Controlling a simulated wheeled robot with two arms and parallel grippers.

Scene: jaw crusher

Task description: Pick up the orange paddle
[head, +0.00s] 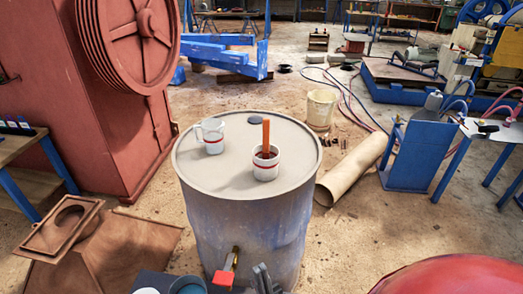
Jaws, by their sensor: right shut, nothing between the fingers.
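The orange paddle (266,134) stands upright in a white cup with a red band (265,171), on top of a large drum (215,180). Its lower end is hidden inside the cup, which holds something dark reddish-brown. My right gripper (262,279) shows as dark fingers at the bottom edge, in front of the drum and low in the picture. It is shut and empty, well apart from the paddle. My left gripper is not in view.
A second white cup with a handle (212,137) and a dark disc (254,117) share the drum top. A red machine (80,90) stands at left, a cardboard tube (355,165) and blue stand (415,155) at right. A red rounded surface (450,275) fills the lower right.

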